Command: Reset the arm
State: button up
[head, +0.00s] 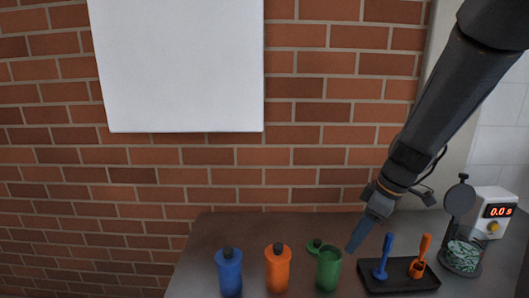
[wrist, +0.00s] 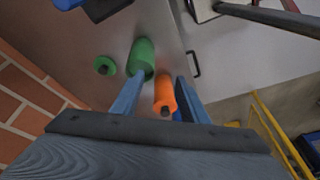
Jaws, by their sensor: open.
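My gripper (head: 357,236) hangs from the upper right in the head view, above the table between the green bottle and the black tray. In the wrist view, its two blue fingers (wrist: 160,84) are spread apart with nothing held between them. The green bottle (head: 328,270) stands upright without a black cap, and it also shows in the wrist view (wrist: 143,55). A green round lid (head: 314,246) lies behind it. An orange bottle (head: 277,270) and a blue bottle (head: 229,274), both with black caps, stand to the left.
A black tray (head: 398,287) holds a blue tool (head: 383,258) and an orange tool (head: 421,258). A brick wall (head: 150,180) with a white panel (head: 180,65) is behind.

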jog(key=s+a+f+m+h+b, duration=0.3)
jog(key=s+f+m+b, duration=0.5)
jog(key=s+f+m, duration=0.3)
jog(key=shift+s+a+f+g+h, duration=0.3)
jog(key=shift+s+a+f, duration=0.1)
jog(key=shift+s+a, duration=0.1)
jog(key=shift+d, duration=0.1)
dwell(0.5)
